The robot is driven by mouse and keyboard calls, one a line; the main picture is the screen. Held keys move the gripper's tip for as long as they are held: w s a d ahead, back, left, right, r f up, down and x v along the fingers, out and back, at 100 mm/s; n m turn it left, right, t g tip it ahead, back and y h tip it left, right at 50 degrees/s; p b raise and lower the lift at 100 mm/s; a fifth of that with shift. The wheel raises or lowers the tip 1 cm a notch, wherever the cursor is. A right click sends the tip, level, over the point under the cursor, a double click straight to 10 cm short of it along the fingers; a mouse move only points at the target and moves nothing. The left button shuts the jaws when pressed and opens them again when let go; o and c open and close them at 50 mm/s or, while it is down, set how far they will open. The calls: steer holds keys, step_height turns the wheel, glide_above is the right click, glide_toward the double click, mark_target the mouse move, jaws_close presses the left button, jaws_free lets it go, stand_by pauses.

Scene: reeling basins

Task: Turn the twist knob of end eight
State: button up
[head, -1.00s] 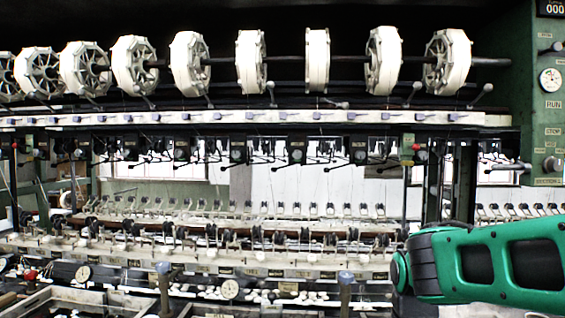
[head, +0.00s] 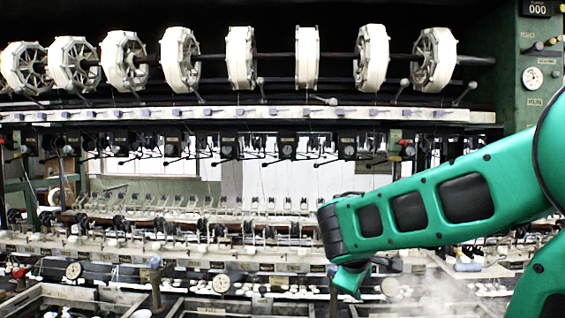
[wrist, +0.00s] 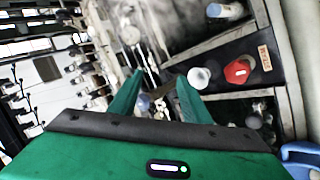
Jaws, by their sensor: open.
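In the wrist view a red many-sided knob (wrist: 237,72) with a white bar sits on a dark panel, beside a small tan label (wrist: 264,58). The label is too small to read, so I cannot tell which end it belongs to. My gripper (wrist: 159,76) is open and empty, its two green fingers apart. The red knob is to the right of the fingers, not between them. A white round piece (wrist: 199,77) lies between the right finger and the knob. In the head view my gripper (head: 350,280) hangs low in front of the bench, partly hidden by its own wrist.
White reels (head: 240,58) line the top of the machine. A row of white dials (head: 220,283) and a blue-topped post (head: 155,263) stand along the front edge. An open basin (head: 60,300) lies at lower left. Steam (head: 440,295) rises at lower right.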

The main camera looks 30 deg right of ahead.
steer(key=w+d+r+n+t+h, duration=0.1)
steer(key=w+r+n+t+h, duration=0.2)
steer(key=w+r+n, duration=0.4)
steer(key=n+t+h, duration=0.4)
steer(key=n+t, duration=0.6)
steer(key=n, duration=0.4)
glide_toward(287, 152)
steer(key=x, duration=0.9)
steer(key=shift+w+r, duration=0.1)
steer(key=shift+r, duration=0.05)
steer(key=c, duration=1.1)
steer(key=shift+o, duration=0.2)
